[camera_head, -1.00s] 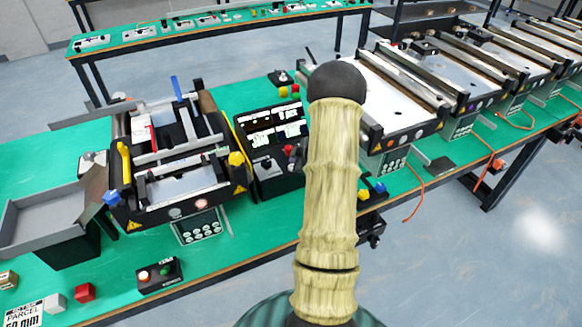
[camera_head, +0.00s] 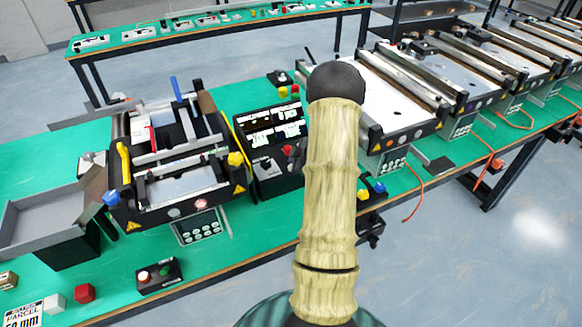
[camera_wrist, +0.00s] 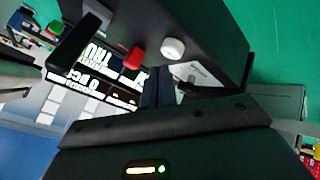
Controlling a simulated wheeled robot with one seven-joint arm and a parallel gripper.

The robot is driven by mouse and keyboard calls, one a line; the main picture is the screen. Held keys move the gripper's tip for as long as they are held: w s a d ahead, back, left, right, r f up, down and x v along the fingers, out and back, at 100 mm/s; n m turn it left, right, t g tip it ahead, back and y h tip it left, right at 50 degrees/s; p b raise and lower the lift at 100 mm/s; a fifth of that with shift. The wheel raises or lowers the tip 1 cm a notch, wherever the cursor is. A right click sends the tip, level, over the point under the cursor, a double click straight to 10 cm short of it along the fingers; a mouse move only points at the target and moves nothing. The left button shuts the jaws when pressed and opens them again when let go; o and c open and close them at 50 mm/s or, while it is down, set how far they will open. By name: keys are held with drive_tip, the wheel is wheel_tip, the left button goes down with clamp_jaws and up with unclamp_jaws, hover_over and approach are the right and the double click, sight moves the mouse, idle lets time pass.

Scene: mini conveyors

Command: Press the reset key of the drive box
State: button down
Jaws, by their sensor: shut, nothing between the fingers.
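A black control box (camera_head: 257,150) with lit display panels and a small lever stands on the green bench, right of the near conveyor; I take it for the drive box. A red part (camera_head: 288,151) shows at its right side. I cannot read which key is reset. My gripper (camera_wrist: 158,90) is shut and empty, with its fingers close to this box; contact cannot be told. My arm hides the gripper in the head view.
A small conveyor (camera_head: 180,185) stands to the left, with a grey tray (camera_head: 40,210) beside it. Several larger conveyors (camera_head: 395,110) line the bench to the right.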

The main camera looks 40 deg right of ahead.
drive_tip(key=shift+f, duration=0.4)
drive_tip(key=shift+f+b, duration=0.5)
drive_tip(key=shift+b, duration=0.05)
idle(0.8)
drive_tip(key=shift+r, duration=0.1)
drive_tip(key=shift+r+p, duration=0.8)
drive_tip(key=shift+p, duration=0.05)
drive_tip(key=shift+r, duration=0.15)
wheel_tip(320, 180, up, 5)
drive_tip(key=p, duration=0.4)
drive_tip(key=shift+p, duration=0.35)
idle(0.5)
